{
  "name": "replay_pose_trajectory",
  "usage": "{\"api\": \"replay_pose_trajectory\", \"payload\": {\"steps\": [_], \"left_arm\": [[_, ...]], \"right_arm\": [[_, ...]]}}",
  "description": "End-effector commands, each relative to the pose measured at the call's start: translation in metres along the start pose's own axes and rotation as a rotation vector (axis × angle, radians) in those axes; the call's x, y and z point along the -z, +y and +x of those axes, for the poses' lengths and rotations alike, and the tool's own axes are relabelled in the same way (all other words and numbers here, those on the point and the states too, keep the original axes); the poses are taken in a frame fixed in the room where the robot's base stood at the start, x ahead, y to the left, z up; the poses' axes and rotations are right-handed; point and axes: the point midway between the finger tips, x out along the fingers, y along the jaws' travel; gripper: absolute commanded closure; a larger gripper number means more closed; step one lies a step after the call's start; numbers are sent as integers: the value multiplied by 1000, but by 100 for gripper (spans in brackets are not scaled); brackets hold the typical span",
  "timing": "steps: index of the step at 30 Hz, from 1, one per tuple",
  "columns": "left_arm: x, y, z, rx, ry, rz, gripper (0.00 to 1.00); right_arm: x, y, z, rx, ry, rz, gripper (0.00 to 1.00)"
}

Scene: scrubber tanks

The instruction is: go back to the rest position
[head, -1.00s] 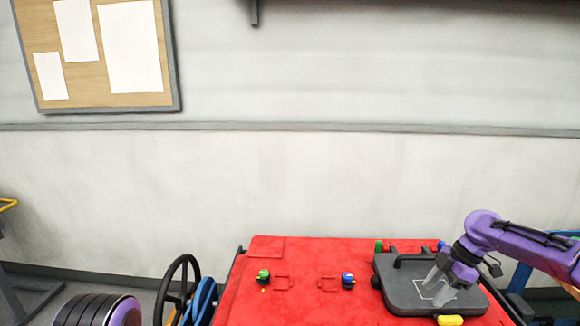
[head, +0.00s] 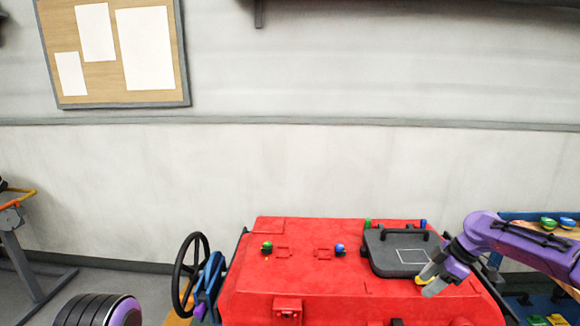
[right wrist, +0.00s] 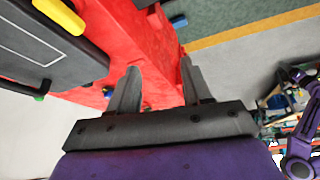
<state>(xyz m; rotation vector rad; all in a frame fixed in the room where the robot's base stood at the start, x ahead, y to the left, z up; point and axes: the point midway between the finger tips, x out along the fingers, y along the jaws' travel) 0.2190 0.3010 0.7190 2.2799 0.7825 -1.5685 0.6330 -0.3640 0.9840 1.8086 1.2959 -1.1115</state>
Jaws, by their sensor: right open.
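My right gripper (head: 428,285) is open and empty at the front right of the red scrubber machine (head: 300,280), near the front edge of the dark grey lid (head: 378,262). In the right wrist view its two fingers (right wrist: 153,92) stand apart with nothing between them, over the red body. The lid lies closed, with a handle at its back and a yellow latch (right wrist: 60,15) on its edge. My left gripper is not in view.
A green knob (head: 267,246) and a blue knob (head: 340,248) sit on the red top. A black steering wheel (head: 190,272) stands at the left. A blue rack (head: 545,235) with coloured items is at the far right. A pinboard (head: 112,50) hangs on the wall.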

Motion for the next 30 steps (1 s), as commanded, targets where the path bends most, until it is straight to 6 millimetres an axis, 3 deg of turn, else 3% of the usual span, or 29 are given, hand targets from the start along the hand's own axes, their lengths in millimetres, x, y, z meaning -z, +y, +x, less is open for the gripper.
{"api": "replay_pose_trajectory", "payload": {"steps": [5, 11, 14, 17, 20, 21, 24, 27, 30], "left_arm": [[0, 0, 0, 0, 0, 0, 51], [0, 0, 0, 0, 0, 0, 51], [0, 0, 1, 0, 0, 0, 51], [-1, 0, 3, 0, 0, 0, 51], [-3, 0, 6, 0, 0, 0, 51], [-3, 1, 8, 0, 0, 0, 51], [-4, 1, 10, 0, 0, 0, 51], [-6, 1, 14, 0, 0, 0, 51], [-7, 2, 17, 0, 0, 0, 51]], "right_arm": [[14, 13, 11, -92, 69, 176, 51], [34, 21, 42, -202, 176, 468, 51], [43, 17, 71, -252, 233, 656, 51], [45, -2, 117, -305, 287, 899, 51], [32, -42, 172, -374, 323, 1184, 51], [21, -64, 193, -408, 329, 1293, 51], [-13, -122, 229, -500, 326, 1515, 51], [-52, -186, 248, -602, 299, 1674, 51], [-92, -251, 252, -708, 248, 1772, 51]]}}
